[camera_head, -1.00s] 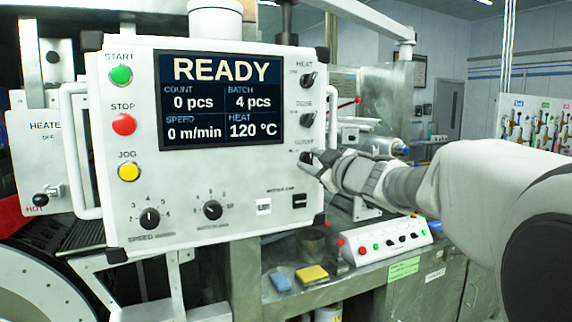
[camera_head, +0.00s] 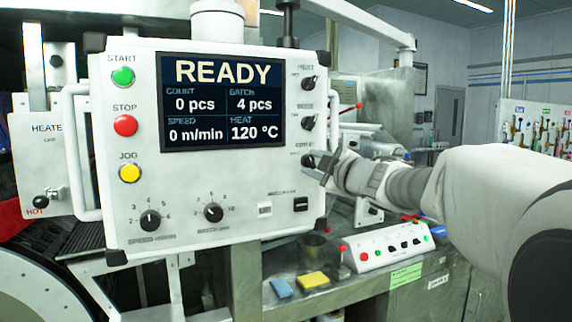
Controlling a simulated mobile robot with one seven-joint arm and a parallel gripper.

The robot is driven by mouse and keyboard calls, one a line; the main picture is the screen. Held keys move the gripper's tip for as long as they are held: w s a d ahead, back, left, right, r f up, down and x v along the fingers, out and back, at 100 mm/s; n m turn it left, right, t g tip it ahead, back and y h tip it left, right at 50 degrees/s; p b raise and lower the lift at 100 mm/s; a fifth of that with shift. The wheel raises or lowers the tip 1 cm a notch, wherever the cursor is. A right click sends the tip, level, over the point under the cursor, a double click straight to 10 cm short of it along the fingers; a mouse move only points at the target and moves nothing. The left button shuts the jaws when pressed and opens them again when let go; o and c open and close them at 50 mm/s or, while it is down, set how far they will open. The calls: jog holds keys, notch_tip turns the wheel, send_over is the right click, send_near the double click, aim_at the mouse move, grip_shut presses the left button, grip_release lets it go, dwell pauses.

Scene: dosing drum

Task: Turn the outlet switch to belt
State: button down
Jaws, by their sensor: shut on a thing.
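The white control panel (camera_head: 100,225) faces me with a screen (camera_head: 222,102) that reads READY. Three black rotary switches line its right side: the heat switch (camera_head: 309,83) on top, a second one (camera_head: 308,123) in the middle, and the outlet switch (camera_head: 307,160) at the bottom. My gripper (camera_head: 322,166) reaches in from the right and is shut on the outlet switch. The fingers partly hide the switch, and its label is too blurred to read, so I cannot tell which way it points.
Start (camera_head: 123,76), stop (camera_head: 125,125) and jog (camera_head: 129,173) buttons sit at the panel's left. Speed (camera_head: 150,220) and second (camera_head: 214,212) dials lie below. Under the panel are a blue sponge (camera_head: 281,288), a yellow sponge (camera_head: 313,280) and a small button box (camera_head: 385,250).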

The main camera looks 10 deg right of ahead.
jog(key=c, duration=0.5)
grip_release()
jog(key=v, duration=1.7)
jog(key=shift+s+p, duration=0.2)
jog(key=shift+p, duration=0.25)
jog(key=shift+d+r, duration=0.1)
